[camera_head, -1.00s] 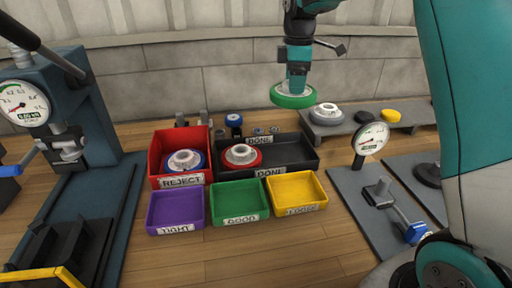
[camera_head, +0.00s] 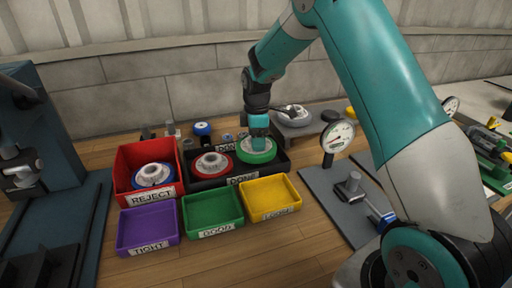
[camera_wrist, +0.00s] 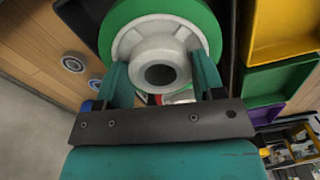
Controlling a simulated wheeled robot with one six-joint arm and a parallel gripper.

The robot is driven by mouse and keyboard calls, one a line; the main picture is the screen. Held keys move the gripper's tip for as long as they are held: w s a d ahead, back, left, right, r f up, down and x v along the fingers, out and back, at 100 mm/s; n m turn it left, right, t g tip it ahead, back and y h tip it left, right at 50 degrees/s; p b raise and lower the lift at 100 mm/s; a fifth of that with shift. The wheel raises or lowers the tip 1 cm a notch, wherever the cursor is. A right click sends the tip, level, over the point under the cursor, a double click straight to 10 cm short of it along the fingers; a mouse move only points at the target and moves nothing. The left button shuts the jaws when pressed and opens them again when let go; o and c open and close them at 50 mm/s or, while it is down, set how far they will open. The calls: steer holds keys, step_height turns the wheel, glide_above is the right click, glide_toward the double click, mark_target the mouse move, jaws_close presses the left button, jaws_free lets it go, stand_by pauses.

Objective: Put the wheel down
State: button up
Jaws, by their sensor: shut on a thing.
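A wheel with a green rim and a pale hub (camera_head: 257,154) is at the right end of the black tray marked DONE (camera_head: 225,180). My gripper (camera_head: 258,138) is above it, shut on its hub. The green wheel also shows in the wrist view (camera_wrist: 205,22), its hub between my two teal fingers (camera_wrist: 158,82). The wheel looks level and low in the tray; I cannot tell whether it touches the tray floor. A red-rimmed wheel (camera_head: 212,165) lies in the same tray, to the left of it.
A red REJECT bin (camera_head: 165,188) holds a blue-rimmed wheel (camera_head: 152,175). Purple (camera_head: 148,228), green (camera_head: 212,208) and yellow (camera_head: 270,197) bins stand empty in front. A dial gauge (camera_head: 338,137) stands to the right. A grey stand (camera_head: 300,126) with a pale wheel is behind.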

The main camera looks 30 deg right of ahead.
steer(key=shift+f, duration=1.65)
steer(key=shift+f, duration=0.1)
steer(key=shift+f, duration=0.1)
steer(key=o, duration=1.2)
step_height(320, 180, up, 12)
steer(key=s+a+r+m+y, duration=0.1)
steer(key=s+a+r+m, duration=0.1)
steer(key=s+a+r, duration=0.55)
steer(key=s+a+m+y, duration=0.1)
steer(key=s+a, duration=0.3)
steer(key=s, duration=0.4)
steer(key=s+a+m+y, duration=0.1)
steer(key=s+a, duration=0.3)
steer(key=s, duration=0.4)
steer(key=s+a+m+y, duration=0.1)
steer(key=s+a, duration=0.3)
steer(key=s, duration=0.5)
steer(key=shift+s+m, duration=0.1)
steer(key=shift+m, duration=0.6)
